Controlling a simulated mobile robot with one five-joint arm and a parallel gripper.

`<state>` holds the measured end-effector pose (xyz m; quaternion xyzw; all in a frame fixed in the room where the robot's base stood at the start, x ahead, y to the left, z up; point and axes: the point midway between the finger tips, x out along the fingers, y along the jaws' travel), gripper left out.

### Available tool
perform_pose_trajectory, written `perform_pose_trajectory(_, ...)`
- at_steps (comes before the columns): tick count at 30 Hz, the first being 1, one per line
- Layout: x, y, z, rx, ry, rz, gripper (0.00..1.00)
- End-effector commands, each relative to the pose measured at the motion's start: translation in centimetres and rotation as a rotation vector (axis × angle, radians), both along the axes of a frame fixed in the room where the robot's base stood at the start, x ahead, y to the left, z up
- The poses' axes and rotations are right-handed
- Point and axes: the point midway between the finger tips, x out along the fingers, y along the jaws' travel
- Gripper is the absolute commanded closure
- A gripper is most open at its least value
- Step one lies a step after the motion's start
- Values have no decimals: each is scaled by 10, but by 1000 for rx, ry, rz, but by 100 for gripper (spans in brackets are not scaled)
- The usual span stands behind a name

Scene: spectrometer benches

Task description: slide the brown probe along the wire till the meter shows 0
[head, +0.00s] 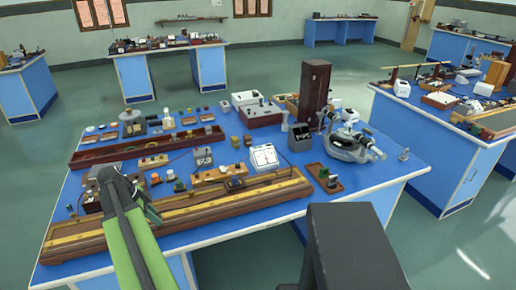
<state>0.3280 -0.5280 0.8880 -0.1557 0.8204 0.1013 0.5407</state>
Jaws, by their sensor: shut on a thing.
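A long wooden wire board (240,200) with brass-coloured strips lies along the front edge of the blue bench. The thin wire on it is too small to make out. My gripper (151,213), dark at the end of a green arm link, is low over the board's left part. It is shut on what seems to be the brown probe, which is mostly hidden behind the jaws. Whether the probe touches the wire cannot be told. A white-faced meter (264,157) stands behind the board, right of the gripper; its reading is too small to tell.
Behind the board are a wooden block with terminals (217,174), a small meter box (203,156) and a long brown tray (150,147). A tall brown box (315,90) and a grey spectrometer (350,143) stand at the right. Other blue benches stand around.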

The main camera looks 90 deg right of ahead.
Motion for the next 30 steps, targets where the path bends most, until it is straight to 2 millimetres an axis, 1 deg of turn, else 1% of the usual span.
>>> perform_pose_trajectory(1, 0, 2, -3, 8, -5, -1, 100)
perform_pose_trajectory(9, 1, 2, -3, 8, -6, -1, 100)
perform_pose_trajectory(10, 1, 2, -3, 8, -6, -1, 82)
perform_pose_trajectory(15, 1, 2, -3, 7, -6, -1, 60)
perform_pose_trajectory(17, 2, 2, 1, 6, -6, 0, 58)
perform_pose_trajectory(20, 6, 3, 15, 5, -6, 0, 58)
perform_pose_trajectory(30, 33, 15, 96, 0, -3, 0, 58)
